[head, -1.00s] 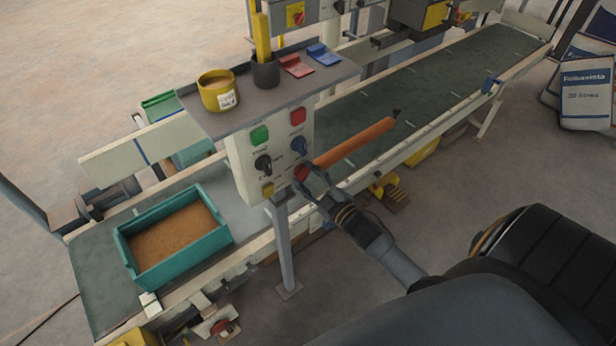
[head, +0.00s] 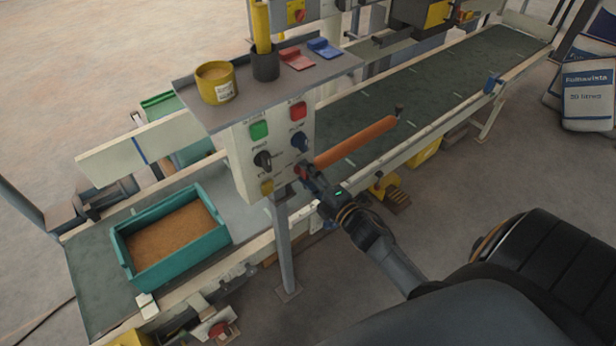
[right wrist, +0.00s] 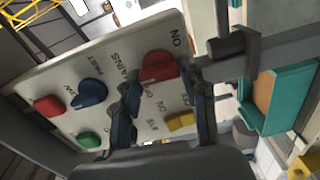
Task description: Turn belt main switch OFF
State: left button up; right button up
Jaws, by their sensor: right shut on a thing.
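The control box (head: 240,170) stands on a post beside the belt (head: 400,95). Its red main switch (head: 301,169) is low on the right of its face. In the right wrist view the red knob (right wrist: 159,66) sits near the words MAINS, ON and OFF; which mark it points to I cannot tell. My right gripper (head: 306,175) is at this knob, shut on it. In the right wrist view its two fingers (right wrist: 165,90) stand on either side of the knob, partly hiding its lower edge. My left gripper is not in view.
Close by on the box are a blue knob (head: 299,141), a black knob (head: 262,159), red (head: 298,110) and green (head: 259,130) buttons and a yellow one (head: 267,187). An orange roller (head: 355,141) reaches out just right of the gripper. A teal crate (head: 125,247) sits on the belt.

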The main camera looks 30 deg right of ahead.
jog(key=shift+n, duration=0.4)
jog(key=o, duration=1.1)
jog(key=shift+o, duration=0.2)
jog(key=s, duration=1.2)
jog(key=shift+d, duration=0.45)
jog(key=shift+f, duration=0.1)
